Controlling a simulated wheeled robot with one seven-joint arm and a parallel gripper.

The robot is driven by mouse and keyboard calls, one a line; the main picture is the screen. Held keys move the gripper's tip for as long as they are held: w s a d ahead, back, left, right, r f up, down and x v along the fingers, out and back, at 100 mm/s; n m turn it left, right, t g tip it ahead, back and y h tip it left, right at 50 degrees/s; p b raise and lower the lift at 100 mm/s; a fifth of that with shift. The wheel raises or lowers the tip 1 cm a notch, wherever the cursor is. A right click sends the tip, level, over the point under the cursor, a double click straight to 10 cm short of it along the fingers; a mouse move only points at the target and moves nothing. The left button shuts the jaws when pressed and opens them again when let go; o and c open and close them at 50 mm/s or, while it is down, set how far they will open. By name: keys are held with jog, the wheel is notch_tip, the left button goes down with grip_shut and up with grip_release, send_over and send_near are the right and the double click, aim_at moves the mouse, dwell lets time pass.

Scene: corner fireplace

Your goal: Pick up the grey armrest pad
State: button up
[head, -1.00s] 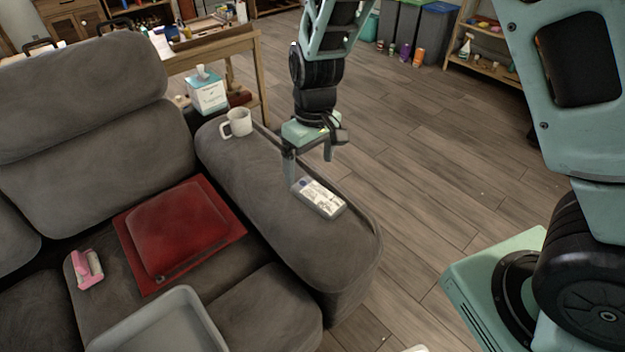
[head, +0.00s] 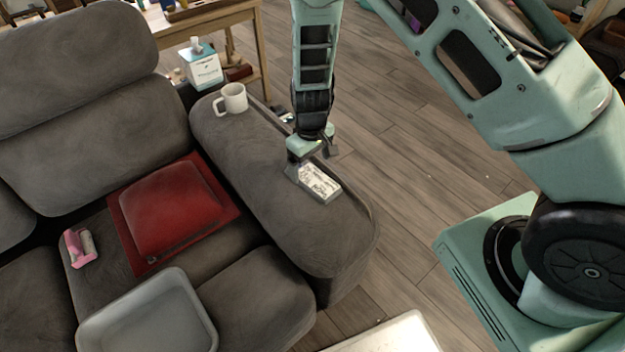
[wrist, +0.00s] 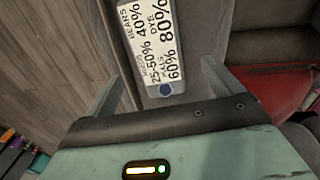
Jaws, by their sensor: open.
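A small grey block with a white printed label (head: 319,184), which I take to be the grey armrest pad, lies flat on the sofa's right armrest (head: 285,200). In the wrist view its labelled face (wrist: 158,45) runs up from between my fingers, with dark text and percentages. My gripper (head: 312,157) points down at the far end of the block, fingers spread and empty. The wrist view shows one finger on each side (wrist: 162,82) of the block's near end. Whether a finger touches it I cannot tell.
A white mug (head: 234,98) stands further back on the armrest, and a tissue box (head: 201,68) behind it. A red cushion (head: 165,210), a pink object (head: 78,248) and a grey tray (head: 150,325) are on the seat. Open wooden floor (head: 410,150) lies to the right.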

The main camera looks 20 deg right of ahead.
aim_at(312, 177)
jog(key=shift+d+f+p, duration=0.2)
jog(key=shift+f+p, duration=0.1)
jog(key=shift+f, duration=2.8)
jog(key=c, duration=1.1)
